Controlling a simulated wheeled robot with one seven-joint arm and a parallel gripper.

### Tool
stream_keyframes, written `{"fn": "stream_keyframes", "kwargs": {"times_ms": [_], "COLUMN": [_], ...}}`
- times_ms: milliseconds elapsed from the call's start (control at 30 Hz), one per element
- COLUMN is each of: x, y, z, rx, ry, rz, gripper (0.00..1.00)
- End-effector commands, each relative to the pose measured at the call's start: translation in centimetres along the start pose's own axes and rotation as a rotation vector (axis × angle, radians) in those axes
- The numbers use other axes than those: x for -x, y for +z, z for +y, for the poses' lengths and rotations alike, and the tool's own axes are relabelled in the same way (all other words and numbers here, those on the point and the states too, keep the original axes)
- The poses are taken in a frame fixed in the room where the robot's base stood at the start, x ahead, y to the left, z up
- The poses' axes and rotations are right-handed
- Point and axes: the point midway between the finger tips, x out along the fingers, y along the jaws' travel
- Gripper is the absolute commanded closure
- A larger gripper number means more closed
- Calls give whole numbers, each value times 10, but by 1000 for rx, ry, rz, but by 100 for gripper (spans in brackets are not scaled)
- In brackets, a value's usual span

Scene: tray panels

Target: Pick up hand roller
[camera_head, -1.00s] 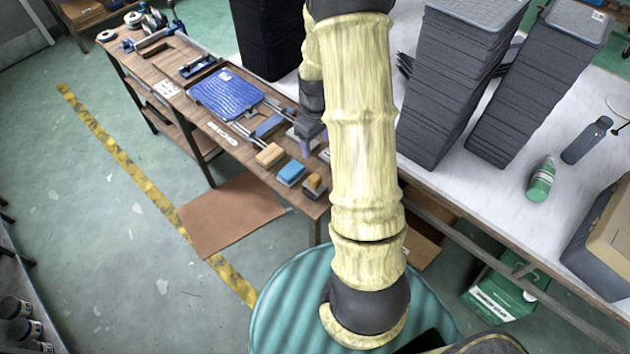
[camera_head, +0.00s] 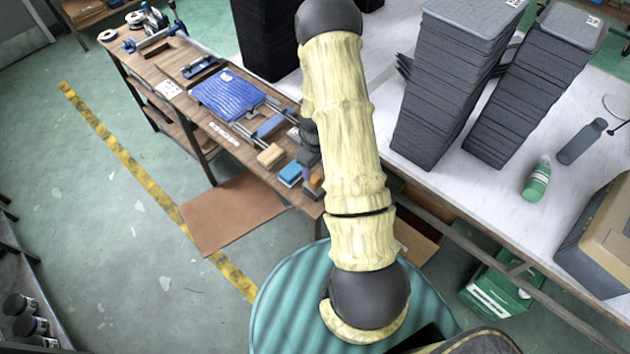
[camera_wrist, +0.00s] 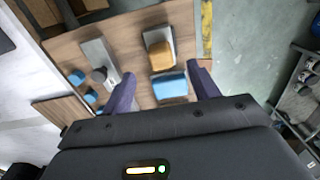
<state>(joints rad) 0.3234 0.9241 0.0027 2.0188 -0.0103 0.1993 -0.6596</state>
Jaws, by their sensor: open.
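No thing in view is clearly the hand roller. In the wrist view, a pale grey flat piece with a dark round part (camera_wrist: 101,73) lies on the wooden bench, left of my gripper; I cannot tell whether it is the roller. My gripper (camera_wrist: 162,88) is open and empty, with its purple fingers apart over the bench. A blue block (camera_wrist: 172,86) shows between the fingertips, and an orange block on a grey base (camera_wrist: 160,52) lies just beyond. The head view shows the blue block (camera_head: 290,173) beside my dark wrist, which hides part of the bench there.
The wooden bench (camera_head: 190,100) also holds a blue tray panel (camera_head: 228,94), a tan block (camera_head: 271,156) and tools. Small blue pieces (camera_wrist: 77,77) lie at left in the wrist view. Tall dark tray stacks (camera_head: 450,80) stand on the white table to the right.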

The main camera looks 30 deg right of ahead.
Motion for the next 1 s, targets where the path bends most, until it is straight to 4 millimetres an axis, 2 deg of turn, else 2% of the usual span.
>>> {"fn": "stream_keyframes", "kwargs": {"times_ms": [200,633,1000], "x": [-15,-20,-55], "y": [0,-1,-3], "z": [0,0,-1], "rx": [1,1,1], "ry": [0,0,-1], "rz": [-1,0,-1], "gripper": [40,40,40]}}
